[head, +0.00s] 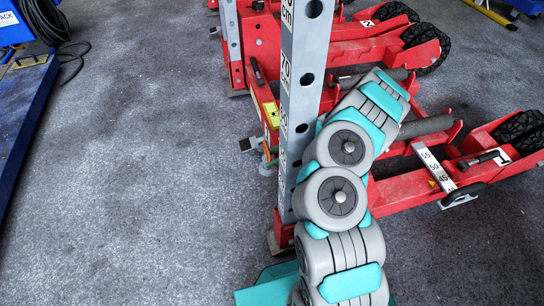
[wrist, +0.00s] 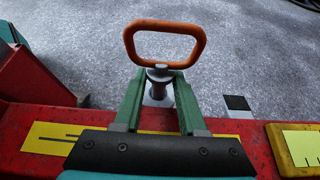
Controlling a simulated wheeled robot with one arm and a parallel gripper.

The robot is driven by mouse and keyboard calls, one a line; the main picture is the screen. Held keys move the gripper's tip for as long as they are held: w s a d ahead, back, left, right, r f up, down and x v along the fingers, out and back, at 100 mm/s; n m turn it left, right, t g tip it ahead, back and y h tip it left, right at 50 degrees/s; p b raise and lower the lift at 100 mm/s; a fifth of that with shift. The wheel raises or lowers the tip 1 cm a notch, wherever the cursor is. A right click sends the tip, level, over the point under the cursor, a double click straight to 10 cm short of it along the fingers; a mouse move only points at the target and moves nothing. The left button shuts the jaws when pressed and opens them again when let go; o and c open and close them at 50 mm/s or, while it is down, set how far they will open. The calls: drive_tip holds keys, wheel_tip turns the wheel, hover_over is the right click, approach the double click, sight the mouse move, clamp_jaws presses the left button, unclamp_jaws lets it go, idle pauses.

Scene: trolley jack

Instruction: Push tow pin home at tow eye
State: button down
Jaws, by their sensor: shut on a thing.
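The tow pin, with an orange loop handle (wrist: 166,25), stands near the middle of the wrist view. My gripper (wrist: 162,77) has its two green fingers closed on the pin just under the loop. A short dark shank shows between the fingers, above a pale grey piece that may be the tow eye (wrist: 158,98). The fingers hide much of that piece, so I cannot tell how deep the pin sits.
A red beam (wrist: 20,120) with yellow labels runs under the gripper. A tall grey post with holes (head: 303,75) rises beside my arm. Several red wheeled stands (head: 400,190) fill the right. A blue ramp edge (head: 25,110) is at left; the floor between is clear.

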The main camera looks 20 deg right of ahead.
drive_tip(key=shift+f+b, duration=0.3)
drive_tip(key=shift+f, duration=0.35)
drive_tip(key=shift+c, duration=2)
unclamp_jaws()
